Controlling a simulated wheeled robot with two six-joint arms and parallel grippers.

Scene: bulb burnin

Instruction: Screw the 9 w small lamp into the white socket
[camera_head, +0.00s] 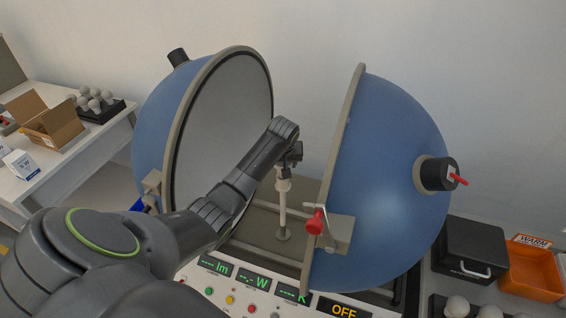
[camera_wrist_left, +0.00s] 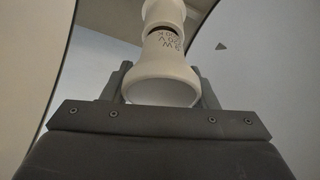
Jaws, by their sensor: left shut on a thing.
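My left gripper (camera_wrist_left: 160,95) is shut on a white lamp (camera_wrist_left: 165,60), with a finger on each side of its wide rounded end. Printed lettering on the lamp's neck reads roughly "9 W"; the rest is hard to read. The lamp's narrow end meets a white socket (camera_wrist_left: 163,12) at the top of the left wrist view, with a thin dark line between them. In the head view my left gripper (camera_head: 288,158) is above the white socket post (camera_head: 282,205) between two blue half-spheres; the lamp is mostly hidden there. I cannot tell how deep the lamp sits. My right gripper is not in view.
The left half-sphere (camera_head: 155,125) and right half-sphere (camera_head: 395,150) stand open around the post, close to my arm. A control panel (camera_head: 240,290) with an OFF display is in front. At the right are a black case (camera_head: 470,245) and an orange WARM bin (camera_head: 530,272).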

